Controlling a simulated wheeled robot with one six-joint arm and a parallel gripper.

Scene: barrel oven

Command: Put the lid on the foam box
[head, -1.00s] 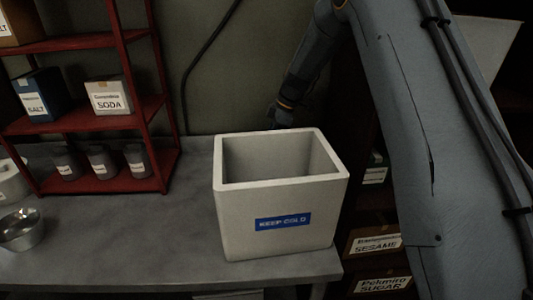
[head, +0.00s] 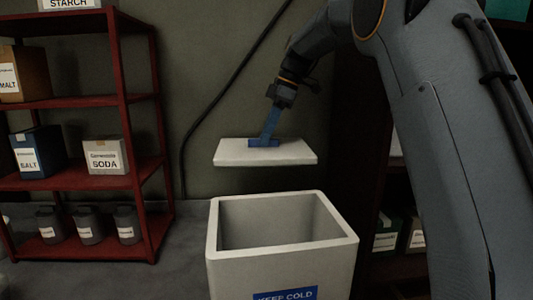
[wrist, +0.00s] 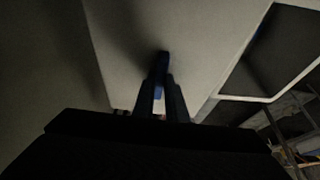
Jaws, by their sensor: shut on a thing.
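The white foam box (head: 228,271) stands open on the grey table, with a blue "KEEP COLD" label on its front. The white flat lid (head: 295,153) is in the air above and behind the box, roughly level and apart from it. A blue handle (head: 269,132) rises from the lid's top. My gripper (head: 272,108) is shut on the lid's blue handle. In the wrist view the lid (wrist: 190,35) fills much of the picture, with the fingers (wrist: 160,95) around the blue handle. Part of the box opening (wrist: 275,50) shows at the right there.
A red shelf rack (head: 125,110) with boxes and grey containers stands to the left. A dark shelf with labelled boxes (head: 386,233) is at the right, beyond the table. The wall is close behind, with a black cable (head: 215,95).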

